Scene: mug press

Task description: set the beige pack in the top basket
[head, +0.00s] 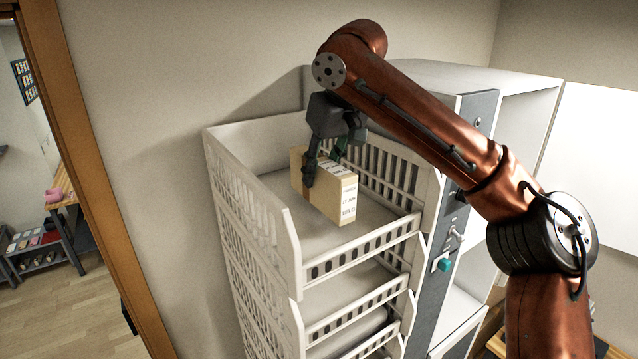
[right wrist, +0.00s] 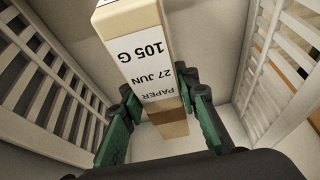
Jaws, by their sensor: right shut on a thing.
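The beige pack (head: 333,194) is a box with a white printed label. In the right wrist view the pack (right wrist: 138,50) shows its label reading PAPER, 27 JUN, 105 G. My right gripper (head: 325,172) is shut on the pack, with a green finger on each side of it; the gripper (right wrist: 158,115) also shows in the right wrist view. The pack is within the walls of the top basket (head: 275,130), a white slatted tier. I cannot tell whether the pack touches the basket floor. My left gripper is not in view.
More white basket tiers (head: 345,318) stand below the top one. A grey panel (head: 447,235) with a green knob and white shelving stand to the right. A wall lies behind. A wooden door frame (head: 95,170) is at the left.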

